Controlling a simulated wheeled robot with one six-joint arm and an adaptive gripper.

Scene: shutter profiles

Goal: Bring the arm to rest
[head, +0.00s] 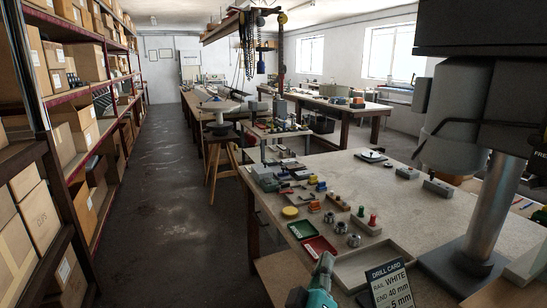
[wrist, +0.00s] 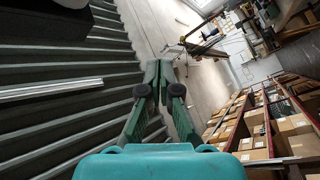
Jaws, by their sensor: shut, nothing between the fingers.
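My gripper (wrist: 160,75) shows in the wrist view, its green fingers drawn together at the tips with nothing between them. It is clear of any bench and touches nothing that I can see. A teal part of my arm (head: 322,278) shows at the bottom edge of the head view, beside the bench; the fingertips are not clear there.
The bench (head: 330,182) holds a red tray (head: 319,248), a green tray (head: 302,229), a drill card (head: 390,287) and several small parts. Shelves of boxes (head: 88,150) line the left. The aisle floor (head: 165,190) is free. A dark ribbed surface (wrist: 80,65) fills the wrist view's left.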

